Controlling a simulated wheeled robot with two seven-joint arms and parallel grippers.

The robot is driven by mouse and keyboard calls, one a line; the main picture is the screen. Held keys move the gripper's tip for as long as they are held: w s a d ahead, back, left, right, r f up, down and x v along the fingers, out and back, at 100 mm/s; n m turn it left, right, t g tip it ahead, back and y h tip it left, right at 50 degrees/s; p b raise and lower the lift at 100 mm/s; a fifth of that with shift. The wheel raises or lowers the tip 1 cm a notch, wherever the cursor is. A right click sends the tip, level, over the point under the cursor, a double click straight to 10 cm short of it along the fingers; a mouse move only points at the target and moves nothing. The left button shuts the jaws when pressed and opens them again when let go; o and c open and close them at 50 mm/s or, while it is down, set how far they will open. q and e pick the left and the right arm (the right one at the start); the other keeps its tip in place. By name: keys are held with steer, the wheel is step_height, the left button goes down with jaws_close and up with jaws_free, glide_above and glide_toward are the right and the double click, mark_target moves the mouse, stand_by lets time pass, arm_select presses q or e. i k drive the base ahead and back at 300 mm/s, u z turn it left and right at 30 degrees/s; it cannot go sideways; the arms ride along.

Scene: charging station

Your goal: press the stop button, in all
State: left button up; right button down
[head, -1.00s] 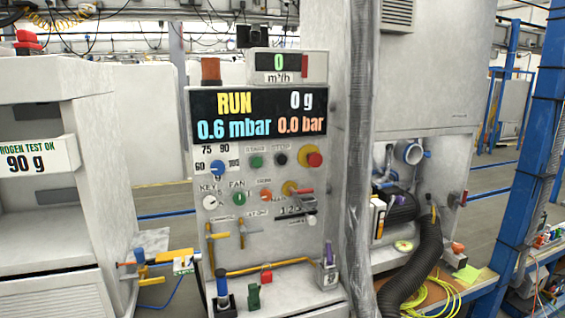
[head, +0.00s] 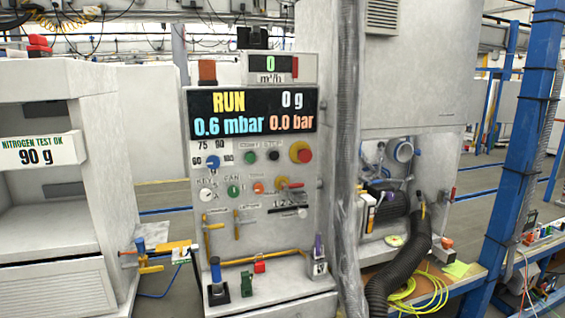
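The control panel (head: 220,265) stands upright at the centre of the head view. A small black button (head: 273,155) sits under a label that seems to read STOP. A green button (head: 250,157) is just left of it. A large red mushroom button on a yellow ring (head: 301,152) is just right of it. The panel's display (head: 252,113) shows RUN, 0 g, 0.6 mbar and 0.0 bar. Neither of my grippers shows in the head view, and nothing touches the buttons.
A grey ribbed conduit (head: 347,120) runs along the panel's right side. A black hose (head: 405,265) and a left cabinet (head: 100,130) flank it.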

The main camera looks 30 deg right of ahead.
mark_target(274, 154)
steer(key=k, duration=1.05)
steer(key=z, duration=0.5)
steer(key=i, duration=0.5)
steer(key=z, duration=0.95)
steer(key=i, duration=1.3)
steer(key=u, duration=0.75)
steer(key=i, duration=0.75)
steer(key=u, duration=0.75)
